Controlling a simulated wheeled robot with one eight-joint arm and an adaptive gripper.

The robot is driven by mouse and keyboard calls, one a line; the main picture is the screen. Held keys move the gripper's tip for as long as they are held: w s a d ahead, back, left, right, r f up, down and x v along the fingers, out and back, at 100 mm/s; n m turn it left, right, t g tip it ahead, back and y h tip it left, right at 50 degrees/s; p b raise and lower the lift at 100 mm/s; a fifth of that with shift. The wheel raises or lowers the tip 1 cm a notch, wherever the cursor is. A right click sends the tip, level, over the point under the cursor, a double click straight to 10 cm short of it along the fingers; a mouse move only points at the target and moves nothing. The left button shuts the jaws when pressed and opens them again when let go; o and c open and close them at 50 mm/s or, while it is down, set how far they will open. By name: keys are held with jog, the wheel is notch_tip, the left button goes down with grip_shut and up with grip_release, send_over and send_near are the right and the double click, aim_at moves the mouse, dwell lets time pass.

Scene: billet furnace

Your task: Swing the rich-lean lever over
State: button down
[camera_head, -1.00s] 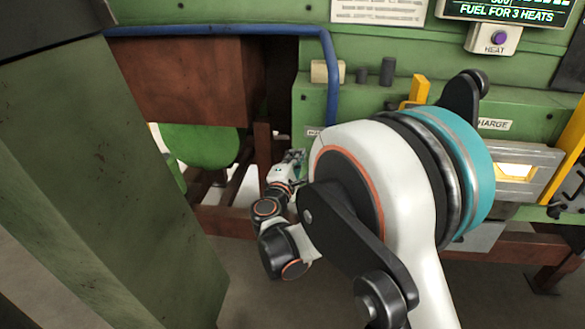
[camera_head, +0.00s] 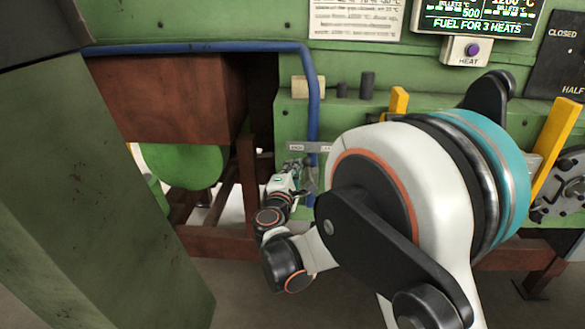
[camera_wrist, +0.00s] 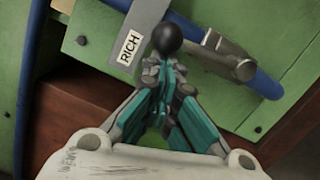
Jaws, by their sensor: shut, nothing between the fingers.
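The rich-lean lever ends in a black ball knob (camera_wrist: 167,38), beside the RICH label (camera_wrist: 130,47) in the wrist view. A grey fitting (camera_wrist: 238,64) lies to its right, at the blue pipe. The teal-fingered gripper (camera_wrist: 165,72) is shut, with its tips right at the knob's near side. Whether they touch it I cannot tell; the knob is not between the fingers. In the head view my gripper (camera_head: 297,168) is small, just below the grey label plate (camera_head: 297,147).
The blue pipe (camera_head: 314,100) runs down beside the plate. A brown box (camera_head: 165,95) and a green rounded part (camera_head: 185,165) are to the left. A green column (camera_head: 90,170) fills the left foreground. Yellow bars (camera_head: 398,101) stand to the right.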

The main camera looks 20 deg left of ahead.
aim_at(309, 163)
jog(key=shift+d+r+m, duration=0.2)
jog(key=shift+d+m, duration=0.1)
jog(key=shift+m, duration=0.2)
jog(key=d+m, duration=0.2)
jog(key=d+r+m, duration=0.1)
jog(key=m, duration=0.1)
jog(key=shift+w+r+g+p, duration=0.1)
jog(key=shift+w+g+p, duration=0.2)
jog(key=shift+w+p, duration=0.1)
jog(key=shift+w+d+m, duration=0.1)
jog(key=shift+d+m, duration=0.3)
jog(key=shift+m, duration=0.2)
jog(key=shift+w+d, duration=0.1)
jog(key=shift+d, duration=0.3)
jog(key=shift+d, duration=0.15)
